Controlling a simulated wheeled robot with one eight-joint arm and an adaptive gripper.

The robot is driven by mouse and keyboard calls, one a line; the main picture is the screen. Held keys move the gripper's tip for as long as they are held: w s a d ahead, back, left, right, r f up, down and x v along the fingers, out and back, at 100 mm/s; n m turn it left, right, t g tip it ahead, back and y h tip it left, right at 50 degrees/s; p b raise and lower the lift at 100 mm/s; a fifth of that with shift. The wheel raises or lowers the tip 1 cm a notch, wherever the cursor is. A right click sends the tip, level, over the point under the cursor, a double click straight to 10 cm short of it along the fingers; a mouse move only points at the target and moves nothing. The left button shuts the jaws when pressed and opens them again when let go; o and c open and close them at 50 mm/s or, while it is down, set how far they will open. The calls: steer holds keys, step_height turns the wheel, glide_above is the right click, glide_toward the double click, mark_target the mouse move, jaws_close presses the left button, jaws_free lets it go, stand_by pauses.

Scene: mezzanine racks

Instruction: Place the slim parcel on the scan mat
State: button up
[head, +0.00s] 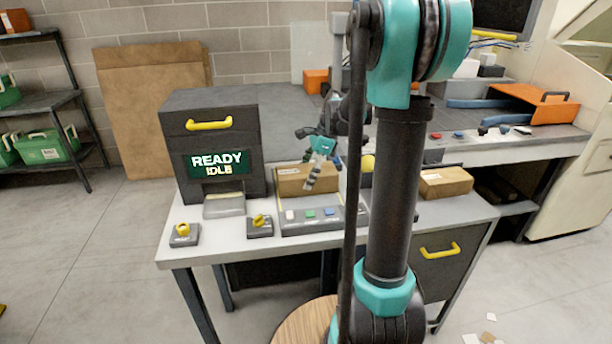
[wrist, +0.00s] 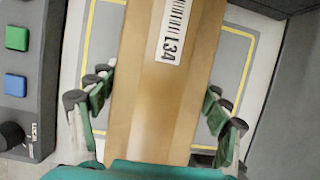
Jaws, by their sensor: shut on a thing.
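The slim parcel (wrist: 155,95) is a long brown box with a white barcode label reading L34. It lies between the fingers of my gripper (wrist: 157,108), which is shut on it in the wrist view. The grey scan mat (wrist: 231,62) with a yellow outline shows on both sides beneath the parcel; I cannot tell whether they touch. In the head view my gripper (head: 313,177) is at a brown parcel (head: 293,181) behind the button panel.
A button panel (head: 310,218) stands in front, and a dark scanner cabinet (head: 211,140) reading READY IDLE stands left. Another brown box (head: 446,182) lies right of my arm. Two small yellow-knobbed switches (head: 260,225) (head: 184,233) sit at the table's front left.

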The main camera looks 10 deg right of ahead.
steer(key=shift+f, duration=0.1)
steer(key=o, duration=1.8)
steer(key=shift+o, duration=0.2)
steer(key=v, duration=1.2)
